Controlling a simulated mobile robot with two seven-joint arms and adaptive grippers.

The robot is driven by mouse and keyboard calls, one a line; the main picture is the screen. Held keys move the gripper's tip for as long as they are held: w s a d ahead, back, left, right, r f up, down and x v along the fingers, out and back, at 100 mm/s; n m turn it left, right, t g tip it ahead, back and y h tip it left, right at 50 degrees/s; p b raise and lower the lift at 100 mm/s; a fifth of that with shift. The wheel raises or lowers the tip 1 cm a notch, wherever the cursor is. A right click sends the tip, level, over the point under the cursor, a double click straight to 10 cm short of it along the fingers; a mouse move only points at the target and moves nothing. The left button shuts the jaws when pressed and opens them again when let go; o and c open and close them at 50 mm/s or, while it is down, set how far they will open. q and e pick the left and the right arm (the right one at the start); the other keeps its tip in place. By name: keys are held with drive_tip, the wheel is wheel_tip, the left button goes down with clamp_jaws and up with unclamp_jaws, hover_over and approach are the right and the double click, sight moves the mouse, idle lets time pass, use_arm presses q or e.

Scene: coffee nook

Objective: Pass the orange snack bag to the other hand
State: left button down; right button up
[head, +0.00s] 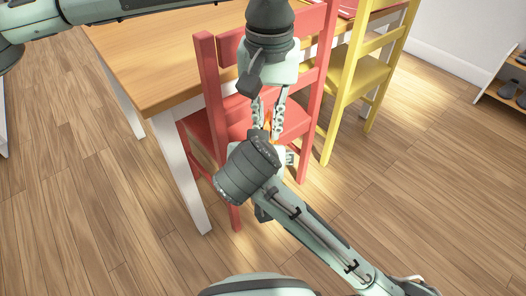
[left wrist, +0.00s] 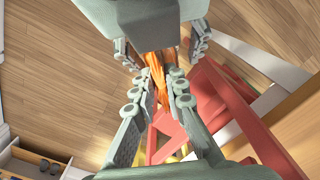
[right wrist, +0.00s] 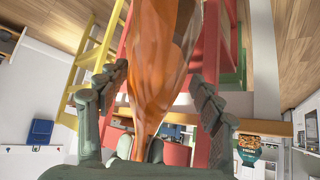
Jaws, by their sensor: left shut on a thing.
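The orange snack bag (head: 267,124) shows as a sliver between my two facing grippers, in front of the red chair. My left gripper (head: 268,112) points down, shut on the bag. In the left wrist view, the bag (left wrist: 156,72) runs from the left fingertips (left wrist: 166,92) toward my right gripper (left wrist: 163,50). In the right wrist view, the bag (right wrist: 160,60) fills the space between the right fingers (right wrist: 160,95), narrowing toward the palm. These fingers stand wide apart, one on each side of it, so the right gripper is open. In the head view, my right wrist hides most of that gripper.
A red chair (head: 208,80) stands close behind the grippers, beside a wooden table (head: 150,60). A yellow chair (head: 355,80) is to the right. A low shelf with shoes (head: 508,90) is at the far right. The wooden floor (head: 90,220) is clear.

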drive_tip(key=c, duration=1)
use_arm(q)
drive_tip(key=c, duration=2)
unclamp_jaws()
use_arm(e)
drive_tip(key=shift+c, duration=0.7)
use_arm(q)
drive_tip(key=o, duration=0.5)
